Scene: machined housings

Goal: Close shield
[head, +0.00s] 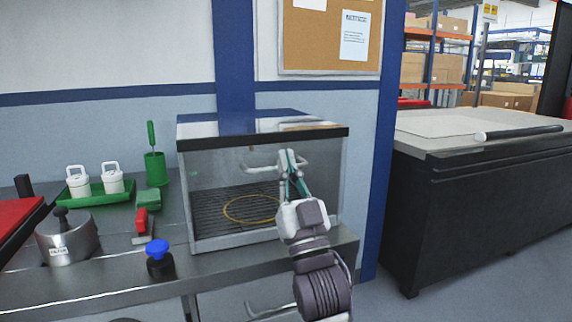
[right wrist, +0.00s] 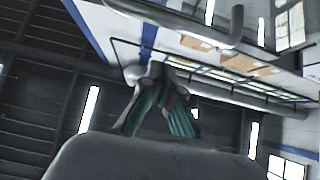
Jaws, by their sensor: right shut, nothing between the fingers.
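The shield (head: 215,180) is the clear front panel of a bench-top box with a black top edge and a metal grate floor. A pale bar handle (head: 262,168) crosses its upper part. I cannot tell for certain how far down the shield sits. My right gripper (head: 291,168) is shut and empty, in front of the handle at its right part, and overlaps it in the head view. In the right wrist view its fingers (right wrist: 158,85) are together, and a grey bar (right wrist: 185,25) runs above them. Contact cannot be told. My left gripper is not in view.
Left of the box on the steel bench stand a green tray (head: 98,192) with white containers, a green brush holder (head: 154,168), a red-handled brush (head: 142,220), a blue-knobbed stamp (head: 158,258) and a steel pot (head: 68,240). A dark workbench (head: 470,200) is at right.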

